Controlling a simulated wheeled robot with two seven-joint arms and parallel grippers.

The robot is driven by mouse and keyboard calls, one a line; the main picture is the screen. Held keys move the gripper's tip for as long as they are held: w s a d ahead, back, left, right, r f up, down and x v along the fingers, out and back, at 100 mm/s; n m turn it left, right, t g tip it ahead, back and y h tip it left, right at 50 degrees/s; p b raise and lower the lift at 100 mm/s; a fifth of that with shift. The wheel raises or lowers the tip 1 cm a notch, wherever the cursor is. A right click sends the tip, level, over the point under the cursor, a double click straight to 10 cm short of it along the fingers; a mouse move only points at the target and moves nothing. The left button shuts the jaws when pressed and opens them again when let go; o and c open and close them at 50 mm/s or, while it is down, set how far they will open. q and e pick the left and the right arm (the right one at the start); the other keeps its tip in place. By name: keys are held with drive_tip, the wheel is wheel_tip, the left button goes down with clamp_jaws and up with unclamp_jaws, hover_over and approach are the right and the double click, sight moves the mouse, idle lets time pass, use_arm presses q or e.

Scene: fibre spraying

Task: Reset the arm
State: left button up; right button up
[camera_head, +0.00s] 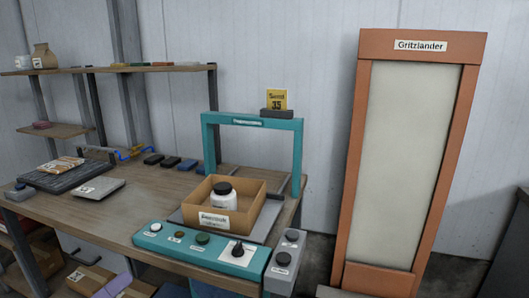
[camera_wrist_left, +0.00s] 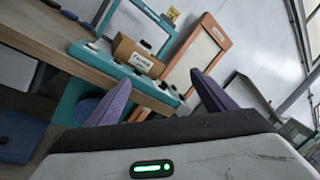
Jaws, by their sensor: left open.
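My left gripper (camera_wrist_left: 162,80) shows in the left wrist view, with its two purple fingers spread wide apart and nothing between them. Beyond the fingers are the front edge of the wooden bench and the teal machine. My right gripper is in neither view.
The wooden bench (camera_head: 110,210) carries a teal control panel (camera_head: 200,250), a teal arch frame (camera_head: 254,122) and a cardboard box (camera_head: 254,209) holding a white bottle (camera_head: 223,198). An orange-framed panel (camera_head: 415,150) stands right. Boxes (camera_head: 88,278) lie below the bench.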

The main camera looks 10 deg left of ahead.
use_arm(q)
drive_tip(key=d+f+n+g+y, duration=0.3)
drive_tip(key=f+n+y, duration=0.3)
drive_tip(key=f+n, duration=1.05)
drive_tip(key=s+d+f+n+g+h, duration=0.1)
drive_tip(key=s+d+f+n+g, duration=0.2)
drive_tip(key=s+d+f+n, duration=0.2)
drive_tip(key=s+d+f+n+g, duration=0.3)
drive_tip(key=s+d+f+n, duration=0.2)
drive_tip(key=d+f, duration=0.5)
drive_tip(key=shift+d+n+h, duration=0.4)
drive_tip(key=shift+d+n, duration=0.45)
drive_tip(key=shift+d, duration=0.25)
